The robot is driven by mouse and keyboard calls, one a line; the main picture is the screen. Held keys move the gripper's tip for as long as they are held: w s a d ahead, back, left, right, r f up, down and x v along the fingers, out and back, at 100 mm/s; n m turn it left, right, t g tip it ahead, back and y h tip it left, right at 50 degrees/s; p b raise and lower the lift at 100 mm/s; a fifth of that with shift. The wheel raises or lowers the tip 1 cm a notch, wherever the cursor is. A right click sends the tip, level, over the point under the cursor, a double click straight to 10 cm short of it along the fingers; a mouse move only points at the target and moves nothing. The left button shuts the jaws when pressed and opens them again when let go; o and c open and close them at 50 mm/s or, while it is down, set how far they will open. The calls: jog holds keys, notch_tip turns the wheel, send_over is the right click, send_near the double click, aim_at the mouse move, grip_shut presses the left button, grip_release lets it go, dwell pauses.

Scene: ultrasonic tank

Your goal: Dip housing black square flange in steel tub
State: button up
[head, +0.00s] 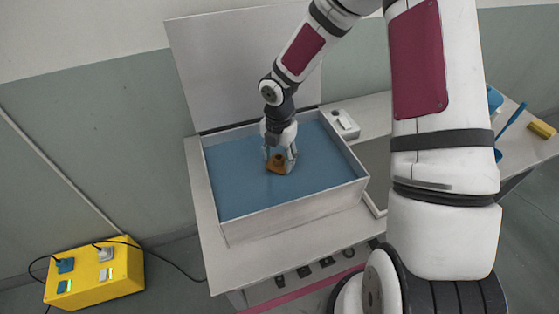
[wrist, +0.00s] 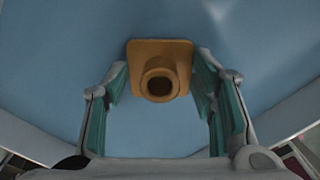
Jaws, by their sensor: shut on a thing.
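An orange-brown housing (head: 277,163) with a square flange and a round hollow neck is inside the steel tub (head: 300,210). I see no black on it. In the wrist view the housing (wrist: 160,84) has its open neck toward the camera. My gripper (head: 281,160) reaches down into the tub and is shut on the housing, with a finger on each side. The tub is a pale rectangular box filled with blue liquid. I cannot tell how deep the housing sits in the liquid.
The tub's raised lid (head: 240,70) stands behind it. A small white device (head: 343,124) is at the tub's back right. A yellow box (head: 95,275) with cables is at lower left. Blue items (head: 510,118) and a yellow block (head: 541,129) lie at far right, beyond my arm.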

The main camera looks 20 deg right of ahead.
aim_at(279, 157)
jog(key=shift+r+p, duration=1.25)
jog(key=shift+r, duration=2.1)
